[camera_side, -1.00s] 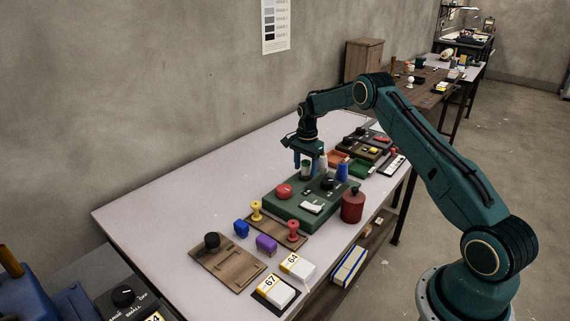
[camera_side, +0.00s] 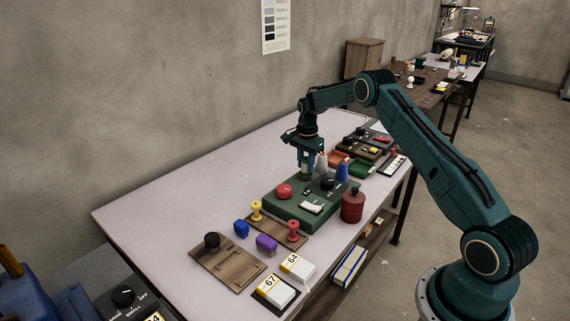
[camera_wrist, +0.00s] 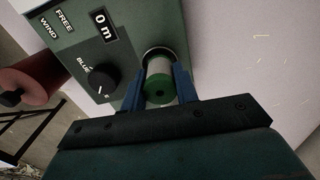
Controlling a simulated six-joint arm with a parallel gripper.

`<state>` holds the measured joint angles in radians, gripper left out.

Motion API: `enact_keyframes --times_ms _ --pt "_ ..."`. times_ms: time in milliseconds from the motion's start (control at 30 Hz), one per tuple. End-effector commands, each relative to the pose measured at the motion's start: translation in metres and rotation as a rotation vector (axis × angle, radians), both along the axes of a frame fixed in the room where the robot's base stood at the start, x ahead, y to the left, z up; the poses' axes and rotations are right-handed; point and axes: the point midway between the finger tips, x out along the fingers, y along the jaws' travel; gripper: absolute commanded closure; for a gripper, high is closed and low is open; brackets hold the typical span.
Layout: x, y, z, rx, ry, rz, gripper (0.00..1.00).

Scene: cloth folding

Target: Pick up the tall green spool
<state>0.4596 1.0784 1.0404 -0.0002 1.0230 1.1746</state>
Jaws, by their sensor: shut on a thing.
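The tall green spool (camera_wrist: 160,88) is between the blue fingers of my gripper (camera_wrist: 160,92) in the wrist view, with its green end and pale body showing. In the side view, my gripper (camera_side: 305,163) is low over the back of the green box (camera_side: 290,207), shut on the spool (camera_side: 305,176). The spool stands upright at the box's back edge. In the wrist view its far end meets a round seat in the box panel; I cannot tell whether it is clear of it. The fingers hide part of its sides.
A red knob (camera_side: 284,190), a black knob (camera_side: 327,183) and a dark red canister (camera_side: 352,206) are nearby. The table's left part (camera_side: 170,195) is clear.

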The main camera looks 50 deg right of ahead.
Motion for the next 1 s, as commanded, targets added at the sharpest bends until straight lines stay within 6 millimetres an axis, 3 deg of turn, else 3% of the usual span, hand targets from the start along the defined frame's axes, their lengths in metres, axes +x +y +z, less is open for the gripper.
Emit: enact_keyframes --times_ms 267,700,1000 --pt "0.001 0.000 0.043 -0.002 -0.004 0.000 0.92" --pt "0.000 0.000 0.137 -0.002 -0.004 0.000 0.92" --pt "0.001 0.000 0.178 -0.001 -0.003 0.000 0.92"
